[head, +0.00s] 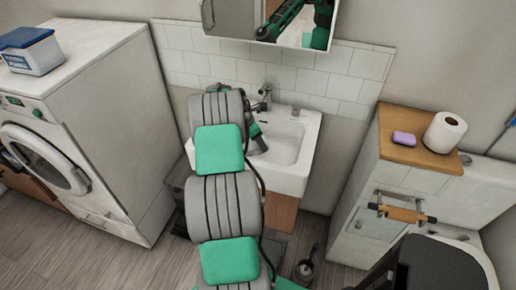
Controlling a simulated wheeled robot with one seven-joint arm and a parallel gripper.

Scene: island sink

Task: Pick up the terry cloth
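I cannot pick out the terry cloth with certainty. A small white shape (188,150) shows at the left edge of my arm, beside the sink; it is too small and covered to tell what it is. My arm reaches up the middle of the view to the white sink (288,142) and covers its left part. A dark and green part of my arm shows over the basin's left side. My gripper's fingers are hidden behind my own arm links.
A washing machine (75,120) with a blue-and-white box (32,55) stands left. Right, a wood-topped cabinet (425,152) bears a purple block (404,138) and a paper roll (444,132). A mirror cabinet (270,20) hangs above the sink. A toilet brush (306,268) stands on the floor.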

